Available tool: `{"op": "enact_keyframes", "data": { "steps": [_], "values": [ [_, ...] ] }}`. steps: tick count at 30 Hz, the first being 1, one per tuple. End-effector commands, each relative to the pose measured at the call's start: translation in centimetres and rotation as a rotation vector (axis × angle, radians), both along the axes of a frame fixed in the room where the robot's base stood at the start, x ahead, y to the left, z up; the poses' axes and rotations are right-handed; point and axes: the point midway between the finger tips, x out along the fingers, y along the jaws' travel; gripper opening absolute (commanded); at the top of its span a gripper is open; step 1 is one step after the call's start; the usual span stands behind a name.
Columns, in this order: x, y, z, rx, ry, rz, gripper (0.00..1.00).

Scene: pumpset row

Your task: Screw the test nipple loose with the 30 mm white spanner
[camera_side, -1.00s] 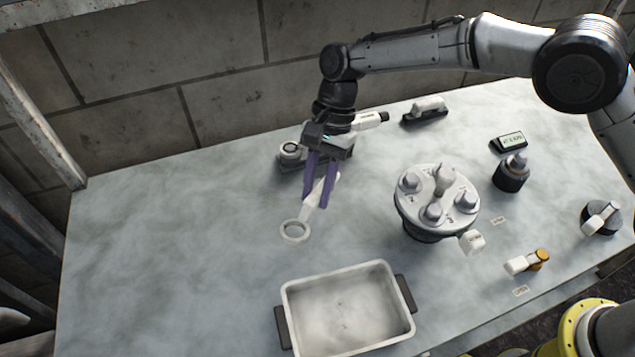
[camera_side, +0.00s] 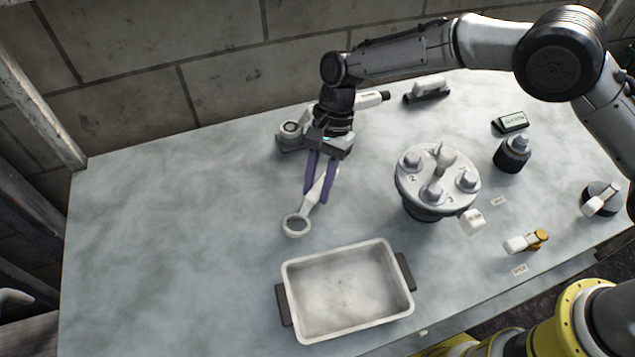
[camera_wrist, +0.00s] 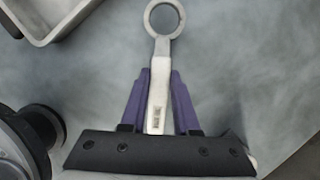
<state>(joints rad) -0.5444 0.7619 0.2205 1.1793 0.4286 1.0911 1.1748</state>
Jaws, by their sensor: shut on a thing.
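My gripper (camera_side: 318,197) is shut on the white spanner (camera_side: 310,204), with a purple finger on each side of its handle. The spanner's ring end points toward the front left and stands clear of the fingers. In the wrist view the handle (camera_wrist: 159,85) lies between the fingers, with small unreadable marking on it. The spanner seems to be above the bench; its exact height is unclear. A round grey plate (camera_side: 410,187) on a dark base carries several numbered fittings. A black round fitting (camera_side: 513,156) with a grey top stands right of it. I cannot tell which piece is the test nipple.
A pale tray (camera_side: 289,300) with dark handles stands at the front. A grey device (camera_side: 290,134) is close behind my gripper. A display (camera_side: 511,122), an orange-and-white valve (camera_side: 527,242) and a black knob (camera_side: 600,197) are at the right. The bench's left side is clear.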

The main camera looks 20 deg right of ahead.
Motion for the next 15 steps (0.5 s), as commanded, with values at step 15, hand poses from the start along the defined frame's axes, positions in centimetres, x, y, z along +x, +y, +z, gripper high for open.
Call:
{"op": "enact_keyframes", "data": {
  "steps": [15],
  "values": [
    [0.0, 0.0, -1.2, 0.001, -0.002, 0.0, 0.0]
  ]
}}
